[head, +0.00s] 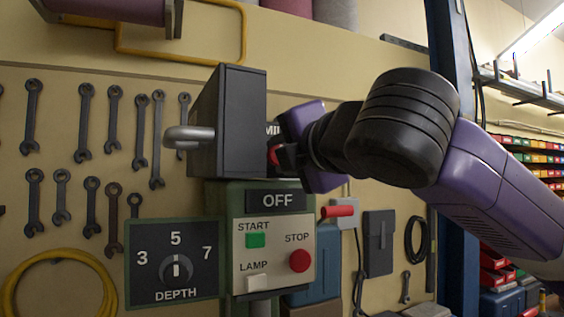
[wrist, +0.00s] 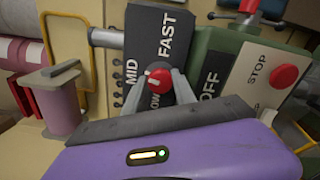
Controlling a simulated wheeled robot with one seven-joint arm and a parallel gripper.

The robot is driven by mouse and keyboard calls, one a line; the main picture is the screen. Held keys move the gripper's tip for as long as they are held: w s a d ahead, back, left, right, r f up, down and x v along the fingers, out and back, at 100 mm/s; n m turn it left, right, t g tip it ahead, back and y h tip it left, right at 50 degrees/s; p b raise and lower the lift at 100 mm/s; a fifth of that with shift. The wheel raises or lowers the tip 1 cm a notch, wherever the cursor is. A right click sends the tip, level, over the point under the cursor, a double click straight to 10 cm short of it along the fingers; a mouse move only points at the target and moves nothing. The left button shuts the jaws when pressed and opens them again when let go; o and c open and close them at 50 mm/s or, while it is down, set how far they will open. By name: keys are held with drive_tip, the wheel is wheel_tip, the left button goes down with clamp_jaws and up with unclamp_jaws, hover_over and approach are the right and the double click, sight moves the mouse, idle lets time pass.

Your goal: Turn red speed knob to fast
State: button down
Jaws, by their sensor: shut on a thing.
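The red speed knob (wrist: 160,76) sits on a dark grey switch box (head: 240,122) with white FAST, MID and partly hidden SLOW lettering. The knob has a white mark on its face; I cannot tell for certain which word it points at. My gripper (wrist: 158,86) is shut on the knob, one finger on each side of it. In the head view my gripper (head: 279,157) reaches in from the right and hides most of the box's lettering; a little of the red knob (head: 274,154) shows there.
A grey lever (head: 188,137) sticks out of the box's left side. Below is a green panel with an OFF sign (head: 276,201), a green START button (head: 255,240) and a red STOP button (head: 299,261). A DEPTH dial (head: 176,270) stands lower left. Wrenches hang behind.

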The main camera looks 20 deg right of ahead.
drive_tip(key=shift+f+m+b, duration=0.15)
drive_tip(key=shift+m+b, duration=2.25)
drive_tip(key=shift+m, duration=2.4)
drive_tip(key=c, duration=1)
unclamp_jaws()
drive_tip(key=shift+s+b, duration=1.2)
drive_tip(key=shift+s, duration=2.7)
